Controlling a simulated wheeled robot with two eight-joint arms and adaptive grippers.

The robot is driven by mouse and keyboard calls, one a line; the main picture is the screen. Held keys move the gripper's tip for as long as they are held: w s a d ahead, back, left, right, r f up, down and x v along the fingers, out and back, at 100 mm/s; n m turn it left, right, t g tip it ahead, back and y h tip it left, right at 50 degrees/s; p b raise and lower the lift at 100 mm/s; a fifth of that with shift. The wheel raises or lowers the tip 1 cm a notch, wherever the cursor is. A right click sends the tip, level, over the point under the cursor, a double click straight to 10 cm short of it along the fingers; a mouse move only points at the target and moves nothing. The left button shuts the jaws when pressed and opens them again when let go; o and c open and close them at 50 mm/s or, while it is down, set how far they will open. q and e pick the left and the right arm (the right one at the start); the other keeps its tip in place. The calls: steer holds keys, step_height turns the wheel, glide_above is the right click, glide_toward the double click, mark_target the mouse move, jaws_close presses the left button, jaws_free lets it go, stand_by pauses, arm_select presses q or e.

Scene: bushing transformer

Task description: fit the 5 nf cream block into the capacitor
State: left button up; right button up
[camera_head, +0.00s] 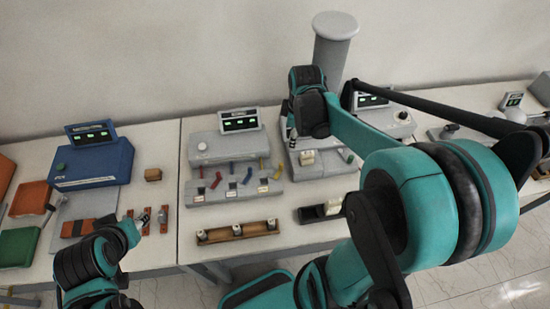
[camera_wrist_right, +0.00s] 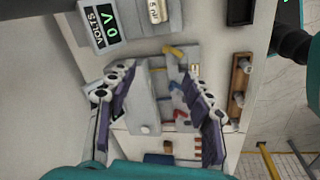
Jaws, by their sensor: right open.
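The capacitor (camera_head: 327,168) is a light grey stand at the middle right, below a thick grey column. A small cream block (camera_head: 307,157) sits on its front part. Another cream block (camera_head: 333,206) sits at the right end of a black tray in front; I cannot read either label there. In the right wrist view a pale piece (camera_wrist_right: 157,10) at the top edge reads about "5.0 N", partly cut off. My right gripper (camera_head: 292,133) hangs at the capacitor's left side; in its wrist view (camera_wrist_right: 163,100) the fingers are open and empty. My left gripper (camera_head: 148,219) is at lower left.
A grey unit with coloured levers (camera_head: 233,182) stands left of the capacitor. A wooden rack with pegs (camera_head: 237,232) lies in front of it. A blue meter box (camera_head: 93,165) and a small brown block (camera_head: 153,174) are further left. Bare table shows between the rack and tray.

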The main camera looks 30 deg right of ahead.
steer(key=s+a+r+m+t, duration=0.2)
steer(key=s+a+m, duration=0.2)
steer(key=a+m, duration=0.1)
steer(key=s+a+r+m+t, duration=0.3)
steer(key=s+a+m, duration=0.2)
steer(key=a, duration=0.3)
steer(key=shift+s+a+y, duration=0.15)
steer(key=shift+a+y, duration=0.05)
steer(key=shift+y, duration=0.1)
steer(key=shift+f, duration=0.15)
